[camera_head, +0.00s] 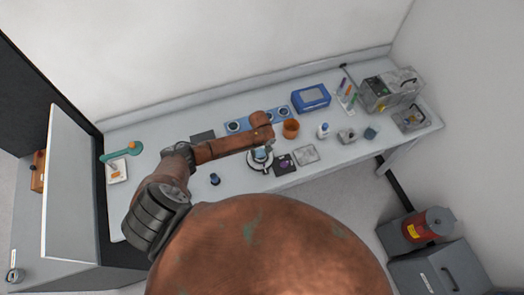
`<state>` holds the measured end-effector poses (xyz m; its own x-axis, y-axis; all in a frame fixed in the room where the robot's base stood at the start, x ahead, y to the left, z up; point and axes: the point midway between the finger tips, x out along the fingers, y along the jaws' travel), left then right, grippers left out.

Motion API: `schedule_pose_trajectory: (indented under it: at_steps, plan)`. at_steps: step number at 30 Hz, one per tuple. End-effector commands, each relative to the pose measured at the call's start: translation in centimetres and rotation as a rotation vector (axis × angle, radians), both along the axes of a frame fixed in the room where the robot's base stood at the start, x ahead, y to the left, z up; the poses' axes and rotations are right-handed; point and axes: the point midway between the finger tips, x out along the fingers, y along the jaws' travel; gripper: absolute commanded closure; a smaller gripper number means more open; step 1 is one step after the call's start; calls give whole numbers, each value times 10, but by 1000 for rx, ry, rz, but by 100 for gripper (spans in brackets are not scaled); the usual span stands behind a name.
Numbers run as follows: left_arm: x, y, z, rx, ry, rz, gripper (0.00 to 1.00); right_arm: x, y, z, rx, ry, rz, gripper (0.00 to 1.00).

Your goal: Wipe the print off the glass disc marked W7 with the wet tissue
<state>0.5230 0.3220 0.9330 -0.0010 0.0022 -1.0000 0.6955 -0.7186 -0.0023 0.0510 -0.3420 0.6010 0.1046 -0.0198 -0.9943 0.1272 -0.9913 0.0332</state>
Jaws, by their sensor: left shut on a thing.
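My left arm reaches in from the left over the white bench. My left gripper (260,150) points down and is shut on a small pale blue thing (260,155), perhaps the tissue; the arm partly hides it. This thing is just over or on a round, dark-rimmed white piece (259,166); I cannot tell whether they touch. A blue strip holder (246,123) behind the arm carries round pieces that look like glass discs, such as one at its left end (233,127). The W7 mark and the print are too small to make out. My right gripper is not in view.
An orange-brown cup (291,128), a white bottle (323,131) and a dark square with a purple spot (284,164) stand close right of the gripper. A blue box (311,98) is behind. A small dark bottle (215,179) stands left.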

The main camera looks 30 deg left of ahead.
Motion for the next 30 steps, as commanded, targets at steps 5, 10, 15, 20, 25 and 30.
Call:
schedule_pose_trajectory:
  at_steps: [5, 10, 15, 20, 25, 30]
  plan:
    - [-3, 3, -1, 1, 1, 0, 90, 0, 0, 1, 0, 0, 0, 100]
    - [-8, 8, -1, 1, 1, 1, 90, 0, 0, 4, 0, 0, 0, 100]
    - [-10, 9, -2, 1, 1, 1, 90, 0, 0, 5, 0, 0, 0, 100]
    - [-7, 6, -1, 1, 1, 1, 90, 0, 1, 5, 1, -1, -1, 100]
    - [-1, -1, -1, -1, 0, 0, 90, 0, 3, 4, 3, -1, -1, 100]
    - [1, -3, -1, -1, 0, 0, 90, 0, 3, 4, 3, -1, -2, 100]
